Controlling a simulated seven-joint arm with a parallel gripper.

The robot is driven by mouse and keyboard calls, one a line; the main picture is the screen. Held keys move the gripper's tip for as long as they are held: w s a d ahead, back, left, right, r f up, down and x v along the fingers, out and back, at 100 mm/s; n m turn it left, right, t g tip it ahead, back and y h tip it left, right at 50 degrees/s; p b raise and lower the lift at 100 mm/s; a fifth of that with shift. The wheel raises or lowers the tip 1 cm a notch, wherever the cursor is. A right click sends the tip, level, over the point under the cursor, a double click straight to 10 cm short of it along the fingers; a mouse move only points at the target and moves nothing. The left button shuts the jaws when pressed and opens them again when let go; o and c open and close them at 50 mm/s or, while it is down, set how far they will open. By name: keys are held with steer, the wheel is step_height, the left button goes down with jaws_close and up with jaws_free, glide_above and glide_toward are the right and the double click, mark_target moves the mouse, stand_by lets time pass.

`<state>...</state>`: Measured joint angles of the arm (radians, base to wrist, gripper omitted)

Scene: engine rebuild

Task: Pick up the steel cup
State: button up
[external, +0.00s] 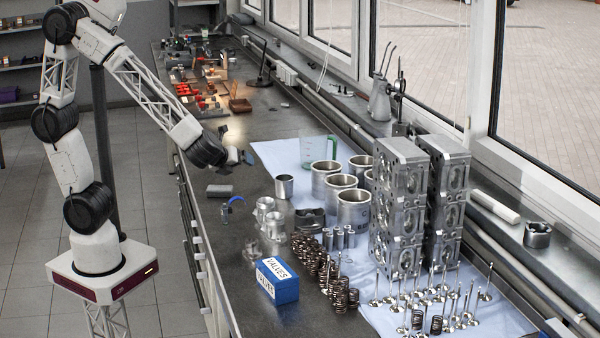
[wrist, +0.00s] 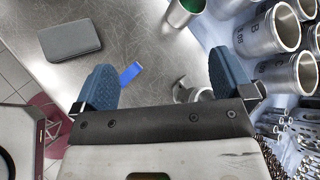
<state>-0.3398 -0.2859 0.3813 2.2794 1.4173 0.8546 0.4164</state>
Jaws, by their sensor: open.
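The steel cup (external: 284,187) stands upright on the grey bench, just left of the large cylinder liners in the external view. In the wrist view the cup (wrist: 184,12) is at the top edge, partly cut off, with a greenish inside. My gripper (external: 238,157) hangs above the bench, to the left of the cup and apart from it. In the wrist view my gripper (wrist: 163,76) has its two blue fingers wide apart with nothing held between them.
Cylinder liners (external: 353,210) stand right of the cup on a pale cloth. Pistons (external: 265,210), a blue VALVES box (external: 278,280), springs and valves stand nearer. A dark grey block (wrist: 70,39) and a blue strip (wrist: 131,73) lie left. Bench around the cup's left is mostly clear.

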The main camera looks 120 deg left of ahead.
mark_target(284, 184)
steer(key=w+a+f+m+t, duration=0.1)
steer(key=a+f+m, duration=0.1)
steer(key=a, duration=0.1)
steer(key=w+a+f+m+y, duration=0.1)
steer(key=w+a+f+m, duration=0.1)
steer(key=a+m, duration=0.1)
steer(key=w+a+f+m+t, duration=0.1)
steer(key=w+a+f+m, duration=0.1)
steer(key=a+f+m, duration=0.1)
steer(key=shift+w+a+t+y, duration=0.25)
steer(key=shift+a+t+y, duration=0.05)
steer(key=shift+a, duration=0.2)
steer(key=shift+w+a+f+m, duration=0.2)
steer(key=shift+f+m, duration=0.15)
steer(key=shift+m, duration=0.15)
steer(key=shift+x, duration=1.25)
steer(key=shift+a, duration=0.1)
steer(key=shift+x, duration=2.55)
steer(key=c, duration=1.1)
